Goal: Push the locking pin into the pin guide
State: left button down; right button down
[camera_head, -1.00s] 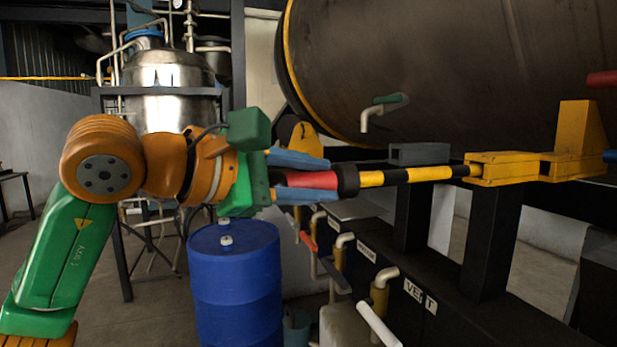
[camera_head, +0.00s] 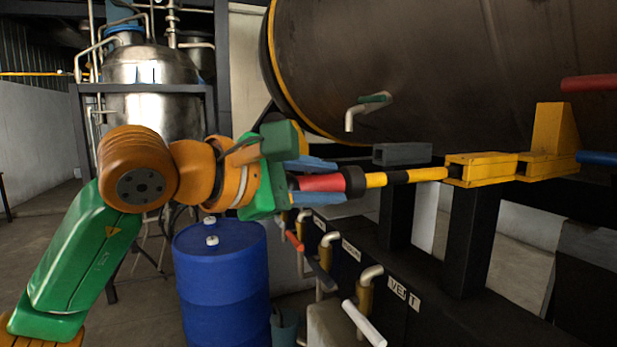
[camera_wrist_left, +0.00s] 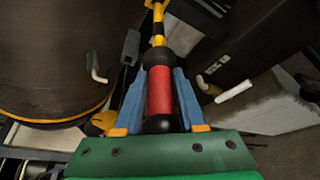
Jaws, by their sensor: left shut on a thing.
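The locking pin has a red grip (camera_head: 320,183) with black collars and a yellow-and-black striped shaft (camera_head: 400,177). My left gripper (camera_head: 330,181) is shut on the red grip, with one blue finger on each side. The red grip (camera_wrist_left: 160,92) also shows between the blue fingers in the left wrist view. The shaft points right, about level, and its far end meets the opening of the yellow pin guide (camera_head: 482,168). How deep the tip sits inside is hidden. My right gripper is not in view.
A large dark tank (camera_head: 420,70) hangs above the pin, with a green-handled tap (camera_head: 365,110). A grey block (camera_head: 402,154) lies just behind the shaft. Pipes and a white-ended lever (camera_head: 365,325) stand below. A blue drum (camera_head: 222,275) stands under my left arm.

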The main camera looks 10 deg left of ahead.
aim_at(440, 170)
pick_arm(q)
jog(key=shift+w+d+r+p, duration=0.1)
jog(key=shift+w+d+p, duration=0.45)
jog(key=shift+d, duration=0.4)
jog(key=shift+w+d+r+p, duration=0.1)
jog(key=shift+w+d+p, duration=0.3)
jog(key=shift+w+d, duration=0.4)
jog(key=shift+w+d+p, duration=0.45)
jog(key=shift+w+d, duration=0.1)
jog(key=shift+d, duration=0.5)
jog(key=shift+w+d+f+p, duration=0.15)
jog(key=shift+w+d+p, duration=0.25)
jog(key=shift+d, duration=0.3)
jog(key=shift+w, duration=0.1)
